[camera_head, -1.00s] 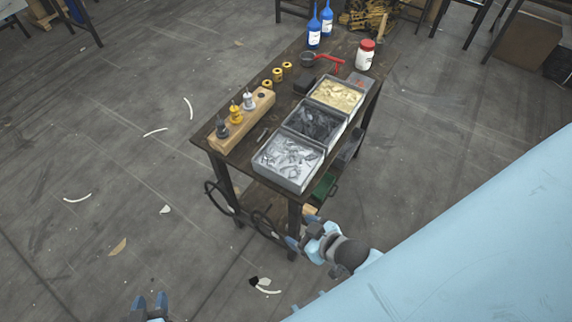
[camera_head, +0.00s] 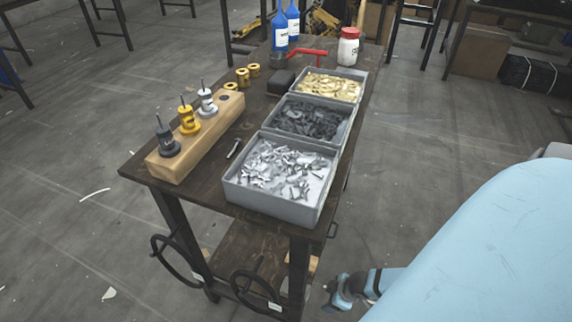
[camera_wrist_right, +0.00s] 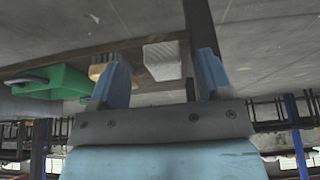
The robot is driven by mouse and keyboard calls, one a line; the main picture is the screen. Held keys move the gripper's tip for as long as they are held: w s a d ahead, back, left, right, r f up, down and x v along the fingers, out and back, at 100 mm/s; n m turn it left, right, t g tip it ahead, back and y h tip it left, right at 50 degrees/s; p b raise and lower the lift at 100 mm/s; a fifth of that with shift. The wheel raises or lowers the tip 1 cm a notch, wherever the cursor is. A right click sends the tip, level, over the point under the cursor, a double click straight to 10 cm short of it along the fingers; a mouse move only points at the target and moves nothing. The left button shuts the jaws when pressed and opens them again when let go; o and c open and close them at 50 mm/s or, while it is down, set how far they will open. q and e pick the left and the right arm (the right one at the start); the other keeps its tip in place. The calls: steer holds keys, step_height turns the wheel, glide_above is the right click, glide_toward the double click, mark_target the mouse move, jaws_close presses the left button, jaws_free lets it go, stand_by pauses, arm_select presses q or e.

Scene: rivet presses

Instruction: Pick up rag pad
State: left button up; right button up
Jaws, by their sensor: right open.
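A pale, ridged block that looks like the rag pad (camera_wrist_right: 166,52) shows in the right wrist view, between my right gripper's fingers in the picture and beyond them. It sits by a dark brown edge that looks like the cart's lower shelf. In the head view I cannot make it out. My right gripper (camera_head: 335,292) is low beside the cart's near right corner. In the wrist view its two blue fingers (camera_wrist_right: 161,68) are apart, with nothing seen gripped. My left gripper is out of view.
A green bin (camera_wrist_right: 58,82) and a tan wooden object (camera_wrist_right: 108,72) are near the block. The cart top (camera_head: 213,182) holds grey trays of metal parts (camera_head: 231,187), a wooden block with bottles (camera_head: 167,170) and blue bottles (camera_head: 279,32). Black hoops (camera_head: 246,288) hang on its near side.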

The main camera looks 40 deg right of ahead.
steer(key=w+a+b, duration=0.1)
steer(key=w, duration=0.2)
steer(key=w+a+b, duration=0.1)
steer(key=w+a, duration=0.1)
steer(key=w, duration=0.1)
steer(key=w+a+f+b, duration=0.1)
steer(key=w+b, duration=0.1)
steer(key=w, duration=0.2)
steer(key=shift+a, duration=0.3)
steer(key=b+x, duration=0.2)
steer(key=x, duration=0.2)
steer(key=shift+w+b, duration=0.1)
steer(key=shift+b, duration=0.2)
steer(key=shift+w+a+f, duration=0.15)
steer(key=shift+w+f, duration=0.05)
steer(key=shift+f, duration=0.3)
steer(key=c, duration=0.6)
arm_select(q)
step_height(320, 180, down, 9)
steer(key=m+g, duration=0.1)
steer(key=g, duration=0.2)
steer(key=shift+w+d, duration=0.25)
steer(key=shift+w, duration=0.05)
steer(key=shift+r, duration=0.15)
arm_select(e)
steer(key=shift+r, duration=0.15)
